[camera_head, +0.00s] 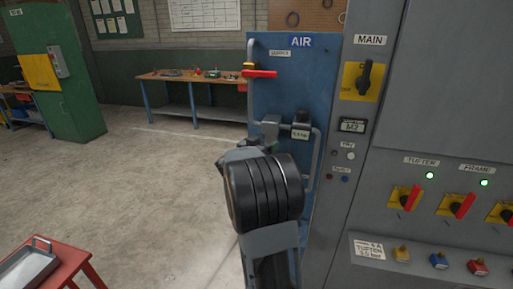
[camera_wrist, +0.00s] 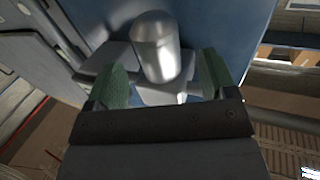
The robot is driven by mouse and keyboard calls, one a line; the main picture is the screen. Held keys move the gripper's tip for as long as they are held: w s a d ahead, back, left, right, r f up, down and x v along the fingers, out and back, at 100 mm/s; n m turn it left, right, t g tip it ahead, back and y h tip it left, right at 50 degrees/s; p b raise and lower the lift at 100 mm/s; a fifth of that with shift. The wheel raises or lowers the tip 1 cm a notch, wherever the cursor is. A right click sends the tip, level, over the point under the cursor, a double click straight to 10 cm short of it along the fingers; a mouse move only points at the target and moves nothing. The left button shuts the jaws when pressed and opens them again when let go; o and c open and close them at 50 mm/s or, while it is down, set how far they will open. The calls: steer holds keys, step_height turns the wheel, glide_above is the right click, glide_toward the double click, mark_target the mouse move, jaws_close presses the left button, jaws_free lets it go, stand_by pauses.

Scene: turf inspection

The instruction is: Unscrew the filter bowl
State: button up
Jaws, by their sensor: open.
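The filter bowl (camera_wrist: 156,45) is a smooth silver-grey cylinder with a rounded end, seen close up in the wrist view. My gripper (camera_wrist: 166,78) is open, with one green-padded finger on each side of the bowl. Gaps show between the bowl and both pads, so it is not gripped. In the head view the air unit's grey block (camera_head: 270,126) is on the blue AIR panel (camera_head: 287,95). My dark arm stands in front of the panel there and hides the bowl.
A red valve handle (camera_head: 260,74) and grey pipes are on the panel. A grey cabinet (camera_head: 440,100) with switches stands close at right. A red stand (camera_head: 62,262) with a metal tray (camera_head: 28,268) is at lower left. The floor at left is clear.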

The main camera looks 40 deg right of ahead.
mark_target(271, 138)
steer(key=shift+w+d, duration=0.2)
steer(key=shift+d, duration=0.85)
steer(key=shift+w+d, duration=0.2)
steer(key=shift+d, duration=0.8)
steer(key=c, duration=1.1)
steer(key=shift+o, duration=0.2)
steer(key=shift+r+m+g+p, duration=0.3)
steer(key=shift+g+p, duration=0.2)
steer(key=shift+p, duration=0.5)
steer(key=m+g+p, duration=0.3)
steer(key=g+p, duration=0.1)
steer(key=shift+g, duration=0.4)
steer(key=shift+f+m+g+p, duration=0.2)
steer(key=shift+m+g+p, duration=0.45)
steer(key=shift+g, duration=0.35)
steer(key=shift+m+g+y, duration=0.25)
steer(key=shift+g+y, duration=0.05)
